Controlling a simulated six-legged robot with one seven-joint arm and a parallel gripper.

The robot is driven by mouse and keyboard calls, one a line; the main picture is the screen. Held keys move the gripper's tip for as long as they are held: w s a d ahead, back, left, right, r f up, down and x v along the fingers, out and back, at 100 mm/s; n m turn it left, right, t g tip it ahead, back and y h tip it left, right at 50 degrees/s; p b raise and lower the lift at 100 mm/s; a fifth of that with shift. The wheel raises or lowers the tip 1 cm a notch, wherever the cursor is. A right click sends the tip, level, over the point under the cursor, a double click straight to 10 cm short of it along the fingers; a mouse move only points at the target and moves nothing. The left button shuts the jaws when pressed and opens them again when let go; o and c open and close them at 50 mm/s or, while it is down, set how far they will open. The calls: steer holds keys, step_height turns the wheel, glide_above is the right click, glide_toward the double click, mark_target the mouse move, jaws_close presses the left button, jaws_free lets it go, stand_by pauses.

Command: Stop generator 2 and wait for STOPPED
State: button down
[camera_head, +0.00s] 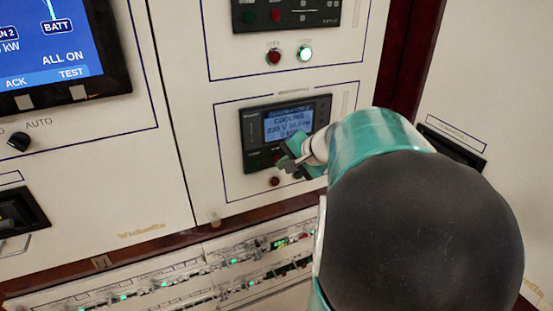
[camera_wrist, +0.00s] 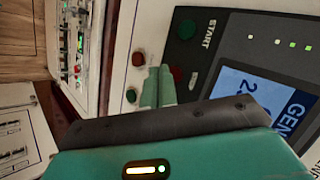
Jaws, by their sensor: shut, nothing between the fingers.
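The lower generator controller (camera_head: 247,140) is a dark panel on the white cabinet. Its lit blue screen (camera_head: 288,124) reads COOLING, with a blurred voltage line and a kW line below. In the wrist view the screen (camera_wrist: 250,88) appears rotated and partly cut off, with GEN legible. A green START button (camera_wrist: 187,29) and a red button (camera_wrist: 178,74) show beside it. My gripper (camera_head: 287,157) is shut and empty in front of the controller's lower edge. In the wrist view its green fingertips (camera_wrist: 159,70) are close beside the red button; contact cannot be told.
A dark red lamp (camera_head: 274,181) sits below the controller. A large blue display (camera_head: 45,45) reads ALL ON at left. Breaker rows (camera_head: 165,285) with green lights run below.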

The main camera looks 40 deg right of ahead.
steer(key=shift+s, duration=0.1)
steer(key=s, duration=0.1)
steer(key=s+a, duration=0.1)
steer(key=s, duration=0.2)
steer(key=shift+s+a, duration=0.25)
steer(key=shift+s, duration=0.15)
stand_by(0.8)
steer(key=s+a+n+g, duration=0.1)
steer(key=a+n, duration=0.3)
steer(key=a, duration=0.5)
steer(key=s+a+n+g, duration=0.1)
steer(key=s+a+n, duration=0.3)
steer(key=a, duration=0.5)
steer(key=s+a+n+g+h, duration=0.1)
steer(key=s+a+n+g, duration=0.1)
steer(key=a+n, duration=0.4)
steer(key=shift+s+a+f, duration=0.3)
steer(key=shift+s+a, duration=0.4)
steer(key=shift+a, duration=0.75)
stand_by(2.4)
